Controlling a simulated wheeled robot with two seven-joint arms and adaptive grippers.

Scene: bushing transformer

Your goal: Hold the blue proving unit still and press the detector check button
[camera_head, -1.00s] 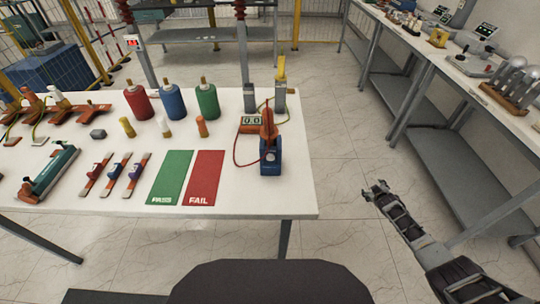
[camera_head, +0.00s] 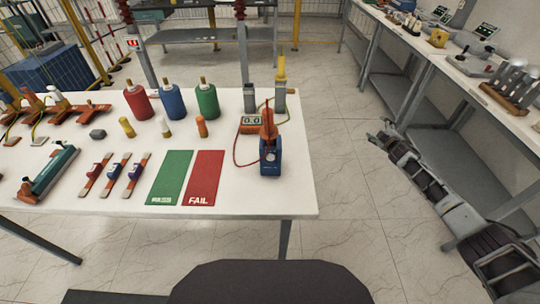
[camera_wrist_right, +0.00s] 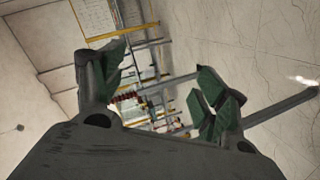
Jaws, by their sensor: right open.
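The blue proving unit (camera_head: 271,157) stands upright near the right end of the white table. An orange detector (camera_head: 268,122) stands upright at its top; I cannot tell how the two fit together. The check button is too small to make out. My right gripper (camera_head: 378,135) is to the right of the table, over the floor, apart from the unit. In the right wrist view its two fingers (camera_wrist_right: 155,92) are spread with nothing between them. My left gripper is not in view.
An orange meter (camera_head: 252,124) with a red lead sits just behind the unit. Green PASS (camera_head: 170,178) and red FAIL (camera_head: 203,178) mats lie to its left. Grey and yellow posts (camera_head: 280,88) stand behind. A side bench (camera_head: 470,80) runs along the right, near my right arm.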

